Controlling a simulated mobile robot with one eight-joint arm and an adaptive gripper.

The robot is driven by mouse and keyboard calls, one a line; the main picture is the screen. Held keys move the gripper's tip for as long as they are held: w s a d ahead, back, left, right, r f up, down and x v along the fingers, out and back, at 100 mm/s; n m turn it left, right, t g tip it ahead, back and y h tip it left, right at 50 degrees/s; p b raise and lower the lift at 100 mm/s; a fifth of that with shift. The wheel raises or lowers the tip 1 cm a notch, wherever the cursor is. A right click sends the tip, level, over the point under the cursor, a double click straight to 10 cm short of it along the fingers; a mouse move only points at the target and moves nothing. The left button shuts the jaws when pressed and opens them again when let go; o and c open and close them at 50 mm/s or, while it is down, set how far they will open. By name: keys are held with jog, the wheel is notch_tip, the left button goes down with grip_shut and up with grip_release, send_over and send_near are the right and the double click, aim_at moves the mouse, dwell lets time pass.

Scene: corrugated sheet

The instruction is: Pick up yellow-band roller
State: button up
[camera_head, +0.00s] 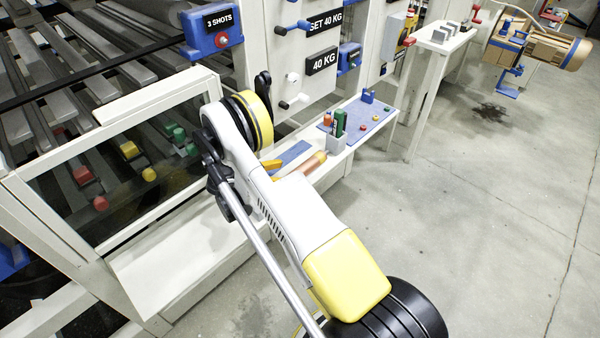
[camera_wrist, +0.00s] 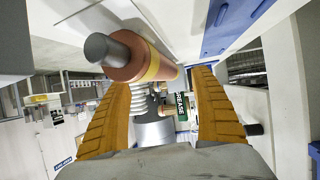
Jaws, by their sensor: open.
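The yellow-band roller (camera_wrist: 128,67) is a copper-coloured cylinder with a yellow band near one end and a grey shaft end. In the wrist view it lies slanted across the upper middle, beyond the fingertips. In the head view the roller (camera_head: 302,167) lies on the white shelf, partly hidden by my arm. My gripper (camera_wrist: 163,80) is open, with one orange finger on each side and nothing held. The left finger overlaps the roller's lower edge in view; I cannot tell whether they touch. In the head view only an orange finger part shows beside the roller.
A blue mat (camera_head: 368,122) with small parts lies farther along the white shelf. A green grease container (camera_wrist: 183,105) shows between the fingers. A framed clear panel (camera_head: 140,165) stands left. Open floor lies right.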

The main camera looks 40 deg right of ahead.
jog(key=b+x, duration=0.3)
jog(key=x, duration=0.4)
jog(key=shift+s, duration=0.1)
jog(key=shift+r, duration=0.1)
jog(key=c, duration=1.6)
